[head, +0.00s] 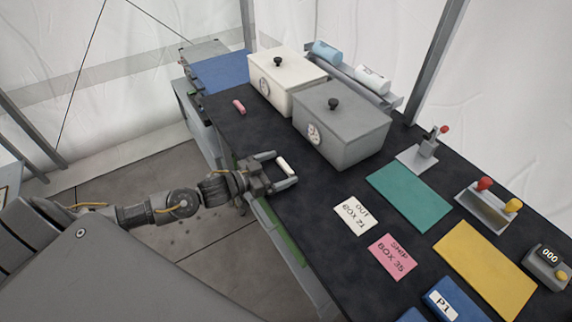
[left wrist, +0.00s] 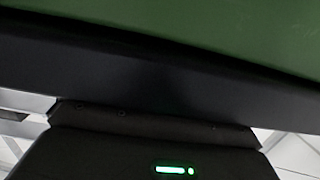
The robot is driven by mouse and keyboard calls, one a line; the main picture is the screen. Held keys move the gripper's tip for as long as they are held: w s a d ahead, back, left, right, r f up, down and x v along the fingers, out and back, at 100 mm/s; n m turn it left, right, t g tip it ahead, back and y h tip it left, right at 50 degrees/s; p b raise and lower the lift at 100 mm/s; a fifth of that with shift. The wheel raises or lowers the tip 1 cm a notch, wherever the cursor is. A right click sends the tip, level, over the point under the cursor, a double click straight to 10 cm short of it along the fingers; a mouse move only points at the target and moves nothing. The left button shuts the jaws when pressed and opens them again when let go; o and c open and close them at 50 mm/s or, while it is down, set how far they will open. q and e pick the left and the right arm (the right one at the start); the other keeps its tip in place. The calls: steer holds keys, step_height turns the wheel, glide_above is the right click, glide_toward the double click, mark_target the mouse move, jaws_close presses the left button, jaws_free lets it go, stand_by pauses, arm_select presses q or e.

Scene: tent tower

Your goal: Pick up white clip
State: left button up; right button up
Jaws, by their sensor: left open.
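The white clip (head: 284,165) is a small pale bar lying near the left edge of the dark table, in the head view. My left gripper (head: 286,168) comes in from the left over that edge, with its fingers apart and the clip in the gap between them. I cannot tell whether either finger touches the clip. The left wrist view shows no clip and no fingertips, only a dark body with a green light, a dark edge and a green surface. My right gripper is not in view.
A pink clip (head: 239,106) lies farther back on the table. White (head: 287,82) and grey (head: 341,123) lidded boxes stand behind my gripper. White (head: 353,215) and pink (head: 392,256) cards lie to its right, before the teal mat (head: 408,197). The table (head: 285,218) is bare around the clip.

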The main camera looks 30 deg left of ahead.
arm_select(q)
steer(key=shift+w+d, duration=0.1)
steer(key=shift+w, duration=0.1)
steer(key=shift+s, duration=0.1)
steer(key=c, duration=1)
steer(key=shift+c, duration=0.2)
